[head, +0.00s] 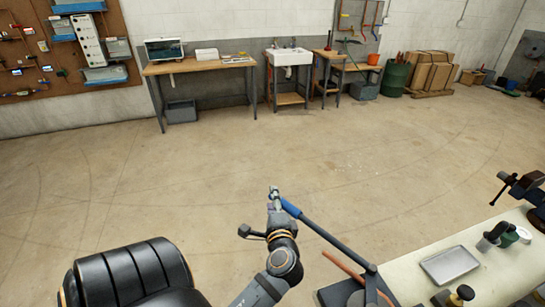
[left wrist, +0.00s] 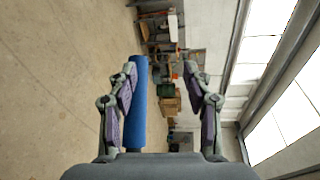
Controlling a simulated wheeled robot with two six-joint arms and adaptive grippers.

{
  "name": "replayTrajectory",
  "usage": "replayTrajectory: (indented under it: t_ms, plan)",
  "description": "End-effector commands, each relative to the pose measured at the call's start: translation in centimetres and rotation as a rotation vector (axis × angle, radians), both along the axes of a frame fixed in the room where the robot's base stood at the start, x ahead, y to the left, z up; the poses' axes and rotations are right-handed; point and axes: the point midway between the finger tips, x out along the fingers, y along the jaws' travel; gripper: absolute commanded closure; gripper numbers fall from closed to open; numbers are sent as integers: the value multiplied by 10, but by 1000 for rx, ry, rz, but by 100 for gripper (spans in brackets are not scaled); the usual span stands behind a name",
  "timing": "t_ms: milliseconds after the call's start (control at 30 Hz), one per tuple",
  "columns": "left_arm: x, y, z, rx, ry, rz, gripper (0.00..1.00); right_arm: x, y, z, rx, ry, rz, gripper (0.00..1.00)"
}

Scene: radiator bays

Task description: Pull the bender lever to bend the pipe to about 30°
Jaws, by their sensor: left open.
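The bender lever (head: 328,237) is a dark bar with a blue grip (head: 291,208) at its free end. It slants from the bender (head: 371,270) at the bench's near left corner out over the floor. An orange-brown pipe (head: 343,266) lies at the bender; its bend angle is hard to tell. My left gripper (head: 273,198) is at the grip's outer end. In the left wrist view my left gripper (left wrist: 160,78) is open, with the blue grip (left wrist: 137,105) showing close to the left finger; contact cannot be told. My right gripper is not in view.
The pale workbench (head: 410,287) holds a metal tray (head: 449,264), a green and black tool (head: 502,234) and a vise (head: 520,187). A black padded seat (head: 130,275) stands at lower left. The floor (head: 200,185) beyond is clear up to the far tables.

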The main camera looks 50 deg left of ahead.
Motion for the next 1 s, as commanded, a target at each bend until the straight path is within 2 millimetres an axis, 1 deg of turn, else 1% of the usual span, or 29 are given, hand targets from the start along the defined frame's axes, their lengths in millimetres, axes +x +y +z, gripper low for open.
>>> replayTrajectory:
  t_ms: [33,100,200,300,400,567,600,667,767,867,900,967,1000]
  plan:
    - [0,0,12,-1,-5,1,50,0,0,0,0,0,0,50]
    - [-1,0,26,-1,-4,1,50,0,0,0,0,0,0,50]
    - [-1,0,42,-1,-2,2,50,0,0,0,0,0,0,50]
    - [-2,0,51,-1,1,1,50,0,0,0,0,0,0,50]
    - [-2,0,54,-2,2,2,50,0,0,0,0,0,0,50]
    - [-2,0,54,-1,3,2,50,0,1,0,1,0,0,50]
    - [-2,0,54,-1,3,2,51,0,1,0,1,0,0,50]
    - [-2,0,52,-11,2,1,59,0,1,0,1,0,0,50]
    - [-3,-4,32,-109,-5,-5,73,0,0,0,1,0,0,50]
    - [-6,-14,-5,-294,-15,0,86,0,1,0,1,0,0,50]
    - [-8,-19,-21,-378,-16,5,92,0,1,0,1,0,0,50]
    - [-12,-29,-44,-499,-14,15,100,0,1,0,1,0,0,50]
    - [-13,-36,-58,-570,-8,17,100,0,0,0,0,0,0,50]
